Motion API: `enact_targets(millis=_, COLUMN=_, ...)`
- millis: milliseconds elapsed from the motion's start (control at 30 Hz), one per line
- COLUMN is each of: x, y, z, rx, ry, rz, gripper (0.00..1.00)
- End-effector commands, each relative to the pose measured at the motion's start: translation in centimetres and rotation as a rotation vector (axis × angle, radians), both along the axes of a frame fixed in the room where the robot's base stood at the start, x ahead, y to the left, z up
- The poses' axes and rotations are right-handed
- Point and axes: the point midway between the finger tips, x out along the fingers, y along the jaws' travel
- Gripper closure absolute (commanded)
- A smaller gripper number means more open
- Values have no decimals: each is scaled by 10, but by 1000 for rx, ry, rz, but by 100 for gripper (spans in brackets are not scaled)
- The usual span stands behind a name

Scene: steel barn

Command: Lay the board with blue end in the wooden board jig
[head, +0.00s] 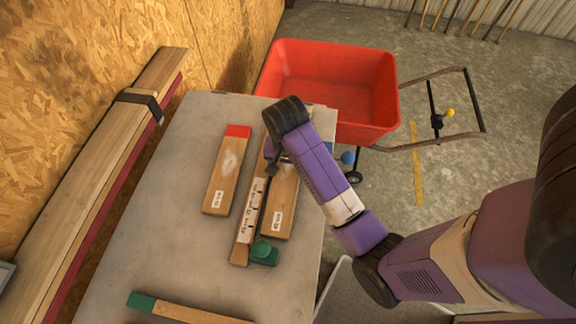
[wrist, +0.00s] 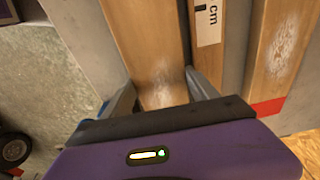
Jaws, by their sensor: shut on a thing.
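A wooden board (head: 281,205) with a white label lies lengthwise on or just above the table. Its far end is hidden by my gripper (head: 273,162), so I cannot clearly see a blue end. In the wrist view my gripper (wrist: 160,95) is shut on this board (wrist: 150,45), one finger on each side.
A red-ended board (head: 225,170) lies left of the jig on the grey table (head: 160,220). A green-ended board (head: 185,312) lies at the front. A red cart (head: 335,85) stands beyond the table. Strapped planks (head: 115,150) run along the left wall.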

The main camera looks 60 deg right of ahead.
Motion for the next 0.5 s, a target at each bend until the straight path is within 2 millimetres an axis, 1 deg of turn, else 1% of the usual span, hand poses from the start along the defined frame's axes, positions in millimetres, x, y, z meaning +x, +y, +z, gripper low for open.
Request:
enact_targets(millis=433, x=0, y=0, z=-8, rx=-1, ry=-1, rz=0, gripper=98)
enact_targets(millis=467, x=0, y=0, z=-8, rx=-1, ry=-1, rz=0, gripper=30)
enact_targets(millis=500, x=1, y=0, z=-8, rx=-1, ry=-1, rz=0, gripper=22)
